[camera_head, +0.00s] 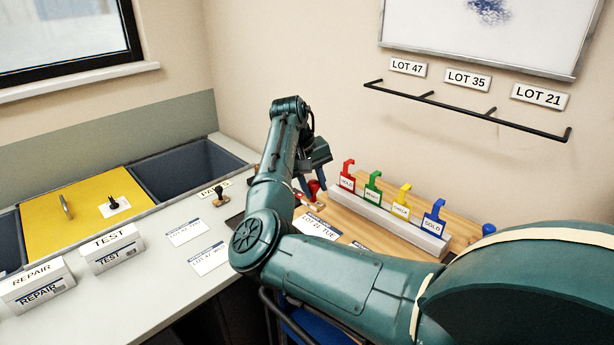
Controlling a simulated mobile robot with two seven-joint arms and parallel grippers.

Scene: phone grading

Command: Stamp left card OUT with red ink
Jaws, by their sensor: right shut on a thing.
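My right gripper (311,184) points down over the left end of the wooden desk. It is shut on the red-handled stamp (315,188); the stamp's lower end is too small and partly hidden to tell if it touches anything. A white card marked LOT 21 TUE (320,228) lies on the wood just in front of the gripper, partly hidden by my right arm. Another card edge (360,245) shows to its right. Two more lot cards, one farther back (187,230) and one nearer (208,258), lie on the grey counter. My left gripper is out of view.
A white rack (388,222) holds red, green, yellow and blue tags behind the card. A blue knob (489,229) stands at right. A dark-handled stamp (219,195) stands on the counter. TEST (112,248) and REPAIR (36,286) signs, a yellow lid (75,208) and a grey bin (190,172) are at left.

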